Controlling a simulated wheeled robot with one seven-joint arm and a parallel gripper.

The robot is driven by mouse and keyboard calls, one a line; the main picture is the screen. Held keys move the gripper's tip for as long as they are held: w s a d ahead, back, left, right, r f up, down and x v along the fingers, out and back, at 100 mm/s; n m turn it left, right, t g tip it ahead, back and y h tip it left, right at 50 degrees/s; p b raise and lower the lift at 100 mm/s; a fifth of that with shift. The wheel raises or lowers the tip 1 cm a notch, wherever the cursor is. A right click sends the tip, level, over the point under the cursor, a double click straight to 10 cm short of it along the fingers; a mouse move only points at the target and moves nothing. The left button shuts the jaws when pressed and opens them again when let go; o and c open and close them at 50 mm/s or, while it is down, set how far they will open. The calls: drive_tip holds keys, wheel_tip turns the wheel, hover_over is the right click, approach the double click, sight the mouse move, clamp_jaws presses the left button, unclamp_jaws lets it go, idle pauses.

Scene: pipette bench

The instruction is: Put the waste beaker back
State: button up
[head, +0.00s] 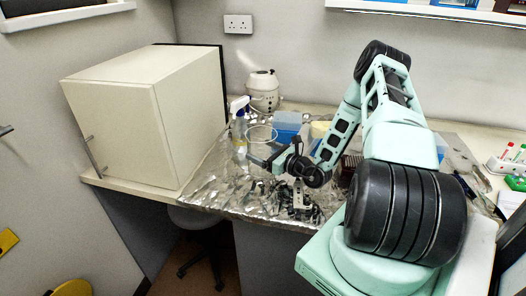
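A clear, round-rimmed vessel that looks like the waste beaker (262,134) shows on the bench in the head view, just left of a blue box. My arm comes in from the right, and my gripper (258,161) points left, low over the foil-covered bench. Its tip appears right by the near side of the beaker. The fingers are small and dark here, so I cannot tell whether they touch or hold the beaker. The beaker's lower part is hard to make out against the shiny foil.
A spray bottle (239,120) stands left of the beaker, and a white round device (263,90) behind it. The blue box (287,122) stands close on the right. A large cream cabinet (115,132) bounds the left. Crumpled foil (213,188) covers the front left bench.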

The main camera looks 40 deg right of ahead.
drive_tip(key=shift+f, duration=0.15)
drive_tip(key=o, duration=0.9)
drive_tip(key=shift+o, duration=0.2)
drive_tip(key=shift+s, duration=0.15)
drive_tip(key=s+b, duration=0.1)
drive_tip(key=s, duration=0.2)
drive_tip(key=s+d+b, duration=0.1)
drive_tip(key=s, duration=0.3)
drive_tip(key=s+b, duration=0.2)
drive_tip(key=s, duration=0.1)
drive_tip(key=shift+s+d, duration=0.15)
drive_tip(key=shift+d, duration=0.1)
drive_tip(key=shift+s+r, duration=0.2)
drive_tip(key=shift+s, duration=0.5)
